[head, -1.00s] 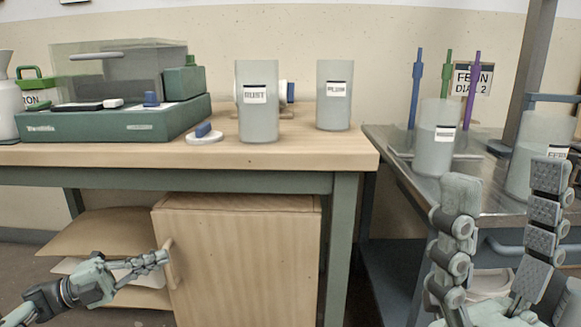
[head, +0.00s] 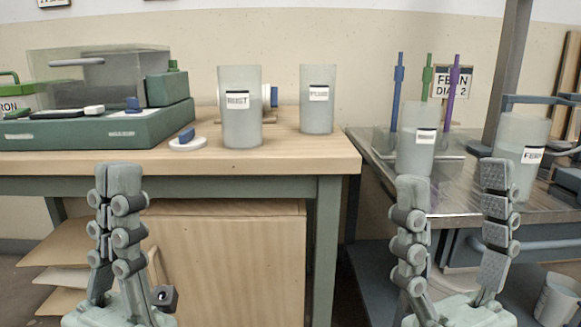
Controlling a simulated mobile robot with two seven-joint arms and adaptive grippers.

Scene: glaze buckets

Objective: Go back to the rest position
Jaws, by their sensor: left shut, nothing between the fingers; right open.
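My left gripper (head: 119,180) is shut and empty. It points upward in front of the wooden bench's front edge, at the left of the head view. My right gripper (head: 453,182) is open and empty. It points upward at the right, in front of the metal table, with its two fingers well apart. Neither gripper visibly holds anything. The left gripper hides part of the bench's front and of the cabinet below.
On the wooden bench (head: 290,160) stand two labelled buckets (head: 240,125) (head: 317,115) and a green scale (head: 100,128). The metal table (head: 468,200) holds two more buckets (head: 416,155) (head: 521,170) and coloured rods. A white bucket (head: 556,300) is low at right.

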